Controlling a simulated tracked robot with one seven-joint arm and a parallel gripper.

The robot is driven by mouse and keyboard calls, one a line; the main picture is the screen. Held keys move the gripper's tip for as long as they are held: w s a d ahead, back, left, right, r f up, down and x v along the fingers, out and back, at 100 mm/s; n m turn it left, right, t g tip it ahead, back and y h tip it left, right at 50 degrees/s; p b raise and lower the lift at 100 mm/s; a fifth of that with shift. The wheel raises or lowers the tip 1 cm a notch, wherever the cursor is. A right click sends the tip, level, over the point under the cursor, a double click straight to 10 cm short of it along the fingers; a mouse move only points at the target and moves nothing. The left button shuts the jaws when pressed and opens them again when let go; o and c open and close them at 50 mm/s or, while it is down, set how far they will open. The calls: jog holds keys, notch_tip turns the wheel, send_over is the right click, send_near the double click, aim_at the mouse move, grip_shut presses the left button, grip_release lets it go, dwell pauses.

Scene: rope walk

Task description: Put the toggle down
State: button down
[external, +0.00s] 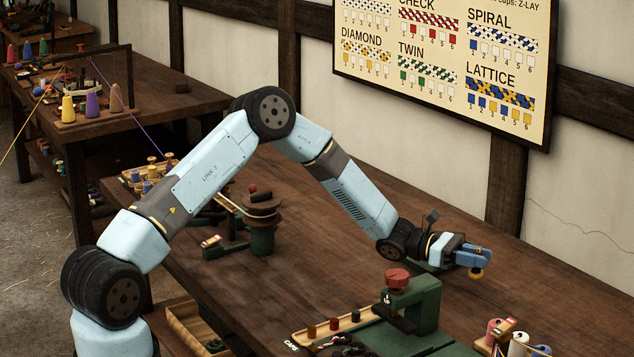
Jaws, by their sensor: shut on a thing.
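My gripper (481,257) is at the end of the arm, right of the picture's middle, over the dark wooden bench.
A green clamp-like machine (424,302) with a red knob (397,278) stands in front of my gripper. A wooden tray (322,332) with small caps lies left of it. Spools (494,328) stand at the lower right. The bench top (330,245) is bare left of my gripper.

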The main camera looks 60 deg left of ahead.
aim_at(480, 274)
jog(key=shift+w+d+f, duration=0.15)
jog(key=shift+w+f, duration=0.6)
jog(key=shift+f, duration=0.25)
notch_tip(480, 274, down, 3)
jog(key=shift+r, duration=0.15)
jog(key=c, duration=0.8)
grip_release()
jog(key=shift+c, duration=0.2)
